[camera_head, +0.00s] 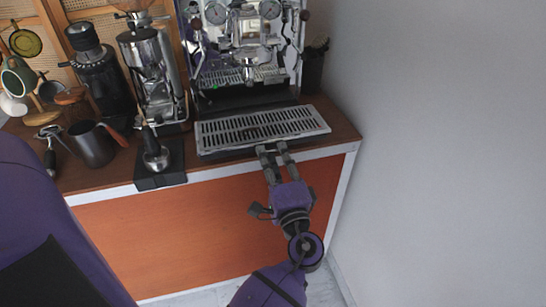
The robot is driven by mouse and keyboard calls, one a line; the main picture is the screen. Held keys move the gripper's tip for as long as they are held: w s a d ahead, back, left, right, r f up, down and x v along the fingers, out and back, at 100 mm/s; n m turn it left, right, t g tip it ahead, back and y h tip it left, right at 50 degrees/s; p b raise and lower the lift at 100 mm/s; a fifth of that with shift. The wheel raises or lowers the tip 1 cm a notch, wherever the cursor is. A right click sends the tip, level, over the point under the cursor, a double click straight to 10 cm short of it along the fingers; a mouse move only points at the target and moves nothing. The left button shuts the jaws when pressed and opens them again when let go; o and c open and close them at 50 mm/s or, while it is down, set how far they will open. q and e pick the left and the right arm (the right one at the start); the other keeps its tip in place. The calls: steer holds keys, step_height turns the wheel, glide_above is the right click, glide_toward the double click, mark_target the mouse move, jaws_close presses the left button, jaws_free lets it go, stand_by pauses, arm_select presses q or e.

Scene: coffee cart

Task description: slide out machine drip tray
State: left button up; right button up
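The machine drip tray (262,127) is a wide silver tray with a slotted grate. It lies level at the front of the espresso machine (242,45) and sticks out from under it toward the counter's front edge.
A tamper (155,155) on a black mat (160,180) is left of the tray. A grey wall (430,150) bounds the right side.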

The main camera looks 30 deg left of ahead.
arm_select(q)
steer(key=v, duration=1.2)
stand_by(0.5)
